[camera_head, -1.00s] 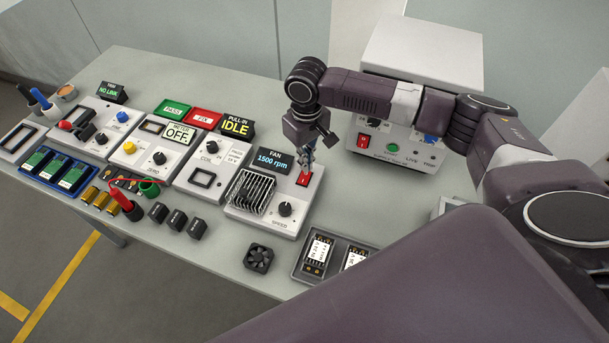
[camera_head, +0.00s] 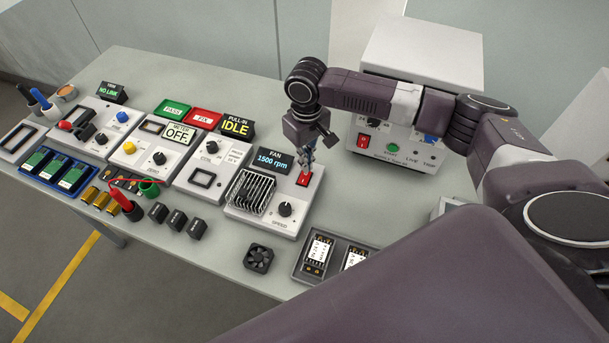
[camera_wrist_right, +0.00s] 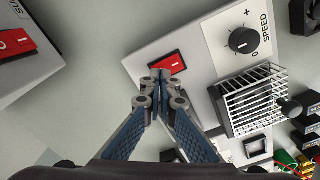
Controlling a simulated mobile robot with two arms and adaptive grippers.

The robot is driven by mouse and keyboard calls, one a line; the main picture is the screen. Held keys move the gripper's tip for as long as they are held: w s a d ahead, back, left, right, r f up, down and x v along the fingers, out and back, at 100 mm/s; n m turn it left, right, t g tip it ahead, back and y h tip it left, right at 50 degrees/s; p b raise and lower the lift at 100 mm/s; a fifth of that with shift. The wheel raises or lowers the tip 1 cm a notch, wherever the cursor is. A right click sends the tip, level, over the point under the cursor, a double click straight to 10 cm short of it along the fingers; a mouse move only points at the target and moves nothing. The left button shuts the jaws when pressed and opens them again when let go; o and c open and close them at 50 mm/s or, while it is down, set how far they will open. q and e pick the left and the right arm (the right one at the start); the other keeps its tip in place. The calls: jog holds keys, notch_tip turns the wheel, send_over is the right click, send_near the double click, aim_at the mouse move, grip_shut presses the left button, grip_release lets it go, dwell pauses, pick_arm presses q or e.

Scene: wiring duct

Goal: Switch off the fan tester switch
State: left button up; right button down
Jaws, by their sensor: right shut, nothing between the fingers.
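The fan tester (camera_head: 262,222) is a pale box with a finned grille, a black speed knob (camera_head: 285,209) and a display (camera_head: 274,161) reading 1500 rpm. Its red rocker switch (camera_head: 304,180) sits near the back right corner; it also shows in the right wrist view (camera_wrist_right: 168,65). My right gripper (camera_head: 307,168) is shut and empty, pointing down just above the switch. In the right wrist view its closed fingertips (camera_wrist_right: 160,76) overlap the switch's edge; I cannot tell whether they touch it. My left gripper is not in view.
A supply box (camera_head: 395,148) with another red switch (camera_head: 363,140) stands behind, close to my right arm. A loose fan (camera_head: 258,257) and a grey tray (camera_head: 302,268) lie in front of the tester. Other testers line the bench to the left.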

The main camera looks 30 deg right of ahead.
jog(key=shift+f, duration=1.05)
dwell(0.4)
jog(key=shift+r, duration=0.1)
notch_tip(320, 180, up, 7)
jog(key=p, duration=0.8)
dwell(0.4)
